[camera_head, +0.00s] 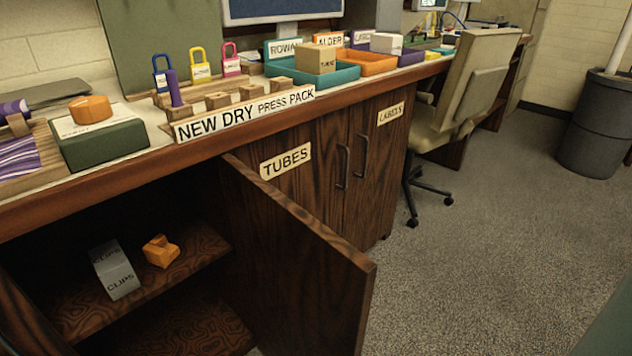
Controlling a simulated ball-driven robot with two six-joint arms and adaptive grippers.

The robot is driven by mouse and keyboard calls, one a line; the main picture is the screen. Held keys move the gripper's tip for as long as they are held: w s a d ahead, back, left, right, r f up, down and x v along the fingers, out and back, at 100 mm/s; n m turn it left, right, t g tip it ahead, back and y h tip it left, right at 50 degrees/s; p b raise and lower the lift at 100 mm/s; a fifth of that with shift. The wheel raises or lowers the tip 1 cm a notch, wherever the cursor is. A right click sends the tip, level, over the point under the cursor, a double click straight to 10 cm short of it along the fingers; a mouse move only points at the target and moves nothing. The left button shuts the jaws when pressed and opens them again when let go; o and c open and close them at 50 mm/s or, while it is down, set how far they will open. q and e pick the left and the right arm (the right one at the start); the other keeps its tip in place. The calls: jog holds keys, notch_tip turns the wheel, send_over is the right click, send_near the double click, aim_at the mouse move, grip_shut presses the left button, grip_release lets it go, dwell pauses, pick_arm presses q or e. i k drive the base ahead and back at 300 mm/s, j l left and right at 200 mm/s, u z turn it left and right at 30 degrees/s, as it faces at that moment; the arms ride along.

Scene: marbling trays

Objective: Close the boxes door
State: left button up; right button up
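An open dark wooden door (305,270) swings out from the cabinet under the counter, its free edge toward me at the lower middle. Behind it the cabinet interior shows a shelf (185,262) holding a grey box marked CLIPS (117,270) and a small orange object (160,251). To the right, two cabinet doors with dark handles are shut, one labelled TUBES (285,161) and one labelled LABELS (391,113). Neither of my grippers shows in the head view.
The counter (120,172) carries a NEW DRY PRESS PACK sign (245,114), coloured padlocks, trays and a green box (100,140). A beige chair (463,95) stands right of the cabinets. A dark bin (600,125) is farther right. Carpet (480,270) between is clear.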

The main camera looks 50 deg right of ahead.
aim_at(309, 291)
jog(key=l+u, duration=0.1)
jog(key=l, duration=0.3)
jog(key=k+l, duration=0.1)
jog(key=l, duration=0.35)
jog(key=k+l+u, duration=0.15)
jog(key=l, duration=0.25)
jog(key=l+u, duration=0.1)
jog(key=l, duration=0.3)
jog(key=k+l, duration=0.15)
jog(key=l, duration=0.25)
jog(key=i+l+u, duration=0.05)
